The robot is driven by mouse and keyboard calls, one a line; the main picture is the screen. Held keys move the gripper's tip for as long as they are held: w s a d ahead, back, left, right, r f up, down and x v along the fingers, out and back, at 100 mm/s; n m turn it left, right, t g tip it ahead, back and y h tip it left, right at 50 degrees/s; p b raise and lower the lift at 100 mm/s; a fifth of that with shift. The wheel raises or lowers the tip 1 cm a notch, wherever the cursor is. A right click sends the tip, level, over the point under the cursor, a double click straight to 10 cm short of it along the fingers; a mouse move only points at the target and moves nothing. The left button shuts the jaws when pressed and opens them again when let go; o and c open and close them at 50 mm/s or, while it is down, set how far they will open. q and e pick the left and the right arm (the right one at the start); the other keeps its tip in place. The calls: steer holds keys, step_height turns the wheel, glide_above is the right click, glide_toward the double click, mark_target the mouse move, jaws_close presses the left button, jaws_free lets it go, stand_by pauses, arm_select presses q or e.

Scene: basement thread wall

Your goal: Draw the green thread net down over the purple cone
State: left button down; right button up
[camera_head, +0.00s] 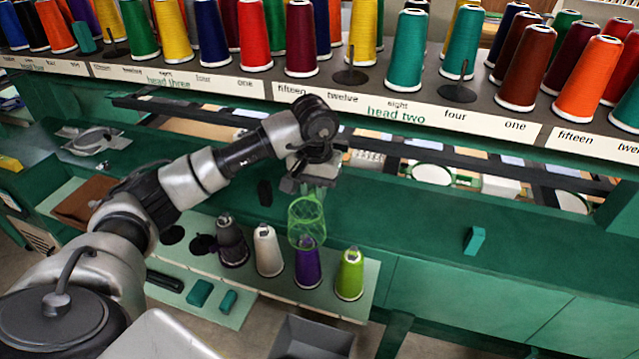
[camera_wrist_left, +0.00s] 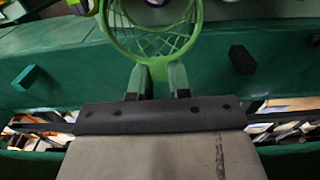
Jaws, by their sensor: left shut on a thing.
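The green thread net (camera_head: 306,214) is an open mesh sleeve with a bright green ring. My left gripper (camera_head: 316,187) is shut on it, and the net hangs below the fingers. In the left wrist view the net's ring (camera_wrist_left: 112,38) spreads beyond the fingertips (camera_wrist_left: 158,75). The purple cone (camera_head: 308,268) stands upright on the pale shelf, between a white cone and a lime green cone. The net's lower end overlaps the cone's top in the head view; whether it is around the tip or in front of it I cannot tell. My right gripper is out of view.
A dark cone (camera_head: 231,243), a white cone (camera_head: 268,252) and a lime green cone (camera_head: 350,275) share the shelf (camera_head: 338,303). A teal block (camera_head: 474,240) and a black block (camera_head: 265,193) lie on the green surface. Cone racks stand behind. A grey bin (camera_head: 312,338) is in front.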

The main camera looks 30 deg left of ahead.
mark_target(315, 213)
arm_select(q)
steer(key=shift+s+f+b, duration=0.2)
steer(key=shift+f+b, duration=0.3)
steer(key=shift+f, duration=0.65)
steer(key=f, duration=0.1)
steer(key=f+b, duration=0.1)
steer(key=shift+w+f, duration=0.25)
steer(key=shift+f, duration=0.1)
steer(key=shift+s+f+b, duration=0.1)
steer(key=shift+f+b, duration=0.2)
steer(key=shift+f, duration=0.45)
steer(key=shift+f+b, duration=3.95)
steer(key=shift+f, duration=0.25)
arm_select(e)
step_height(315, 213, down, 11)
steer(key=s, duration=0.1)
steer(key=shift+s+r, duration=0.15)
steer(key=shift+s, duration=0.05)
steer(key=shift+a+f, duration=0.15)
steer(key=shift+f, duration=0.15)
arm_select(q)
steer(key=shift+f+b, duration=0.1)
steer(key=shift+b, duration=0.3)
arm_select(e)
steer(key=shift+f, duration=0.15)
